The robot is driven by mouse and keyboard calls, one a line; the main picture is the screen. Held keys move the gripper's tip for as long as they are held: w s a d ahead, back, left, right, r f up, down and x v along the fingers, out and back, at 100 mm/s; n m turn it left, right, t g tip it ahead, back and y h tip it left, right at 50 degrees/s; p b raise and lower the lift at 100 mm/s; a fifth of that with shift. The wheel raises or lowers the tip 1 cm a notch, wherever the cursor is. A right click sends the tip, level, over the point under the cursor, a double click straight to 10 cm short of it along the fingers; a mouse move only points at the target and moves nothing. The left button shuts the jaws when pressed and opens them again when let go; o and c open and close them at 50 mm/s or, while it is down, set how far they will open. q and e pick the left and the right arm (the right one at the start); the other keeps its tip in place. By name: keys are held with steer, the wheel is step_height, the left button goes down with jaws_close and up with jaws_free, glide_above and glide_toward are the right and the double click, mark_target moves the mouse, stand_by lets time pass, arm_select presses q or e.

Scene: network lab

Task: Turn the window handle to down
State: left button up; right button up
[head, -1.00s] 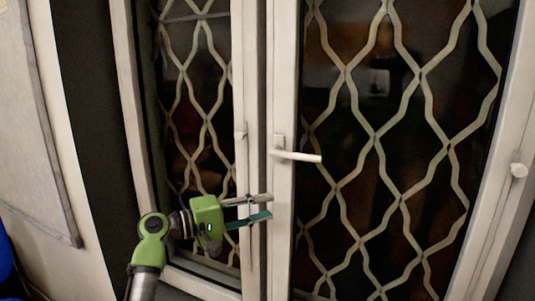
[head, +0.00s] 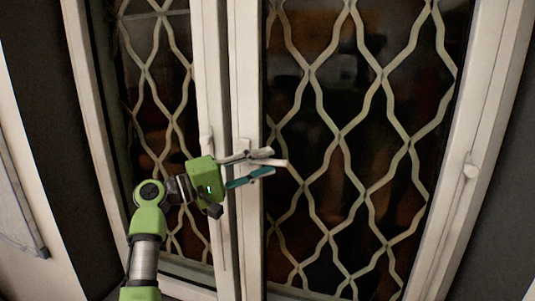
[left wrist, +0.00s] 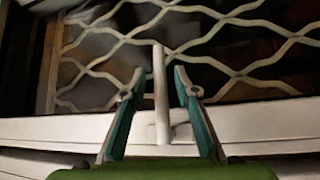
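The white window handle (head: 281,163) is on the frame of the right-hand window sash and points right, about level. My left gripper (head: 268,163) is at the handle, with one finger above the bar and one below it. In the left wrist view, the handle bar (left wrist: 160,90) stands between the two open fingers (left wrist: 160,82), with a gap on each side. The handle's base is partly hidden behind the gripper in the head view. My right gripper is in neither view.
A wavy metal grille (head: 340,140) lies behind the dark glass. A second white knob-like fitting (head: 470,171) is on the right frame. The left sash (head: 213,120) stands beside the handle's sash. The space right of the handle is clear.

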arm_select(q)
steer(key=shift+x, duration=0.8)
jaws_close()
steer(key=shift+f, duration=0.1)
